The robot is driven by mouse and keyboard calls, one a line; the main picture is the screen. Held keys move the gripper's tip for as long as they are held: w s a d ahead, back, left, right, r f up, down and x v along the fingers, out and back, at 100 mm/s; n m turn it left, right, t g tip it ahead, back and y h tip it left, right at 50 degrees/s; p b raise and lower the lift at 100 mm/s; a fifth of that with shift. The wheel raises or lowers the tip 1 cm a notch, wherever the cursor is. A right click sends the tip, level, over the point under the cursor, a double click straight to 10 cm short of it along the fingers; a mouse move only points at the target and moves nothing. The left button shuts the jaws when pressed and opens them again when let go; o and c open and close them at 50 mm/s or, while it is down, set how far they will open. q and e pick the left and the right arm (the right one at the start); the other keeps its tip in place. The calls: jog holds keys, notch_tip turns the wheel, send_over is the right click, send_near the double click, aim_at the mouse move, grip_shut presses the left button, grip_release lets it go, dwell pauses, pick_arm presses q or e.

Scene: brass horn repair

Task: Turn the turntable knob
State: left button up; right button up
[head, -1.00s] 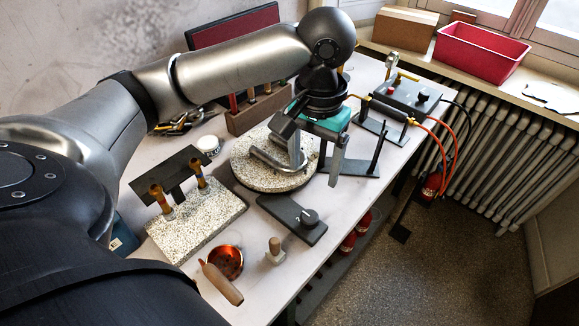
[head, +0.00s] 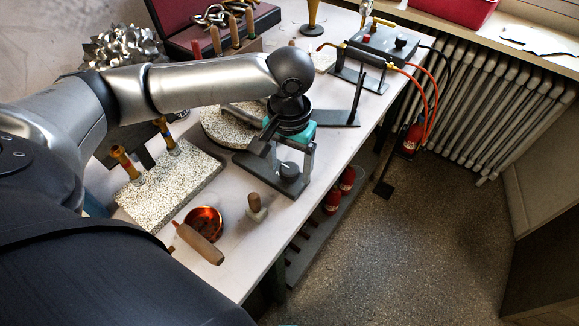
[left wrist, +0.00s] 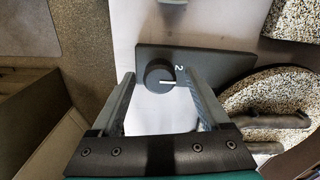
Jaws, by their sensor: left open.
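The turntable knob (head: 289,171) is a dark round dial on a flat dark plate (head: 243,161) near the table's front edge. In the left wrist view the knob (left wrist: 160,76) has a pale pointer aimed right, close below a white "2" on the plate (left wrist: 220,64). My left gripper (head: 290,178) is open above the plate, with one finger on each side of the knob; I cannot tell whether they touch it. The speckled round turntable (head: 222,128) is behind, partly hidden by my arm. My right gripper is not in view.
A speckled slab (head: 190,178) with upright brass pieces stands left. A copper bowl (head: 204,222), a wooden-handled tool (head: 200,244) and a small wooden-topped peg (head: 256,207) are in front. A dark stand (head: 340,116) and a hose-fed torch unit (head: 378,45) stand behind.

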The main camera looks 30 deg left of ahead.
pick_arm(q)
jog(key=shift+f, duration=0.1)
grip_shut()
dwell(0.7)
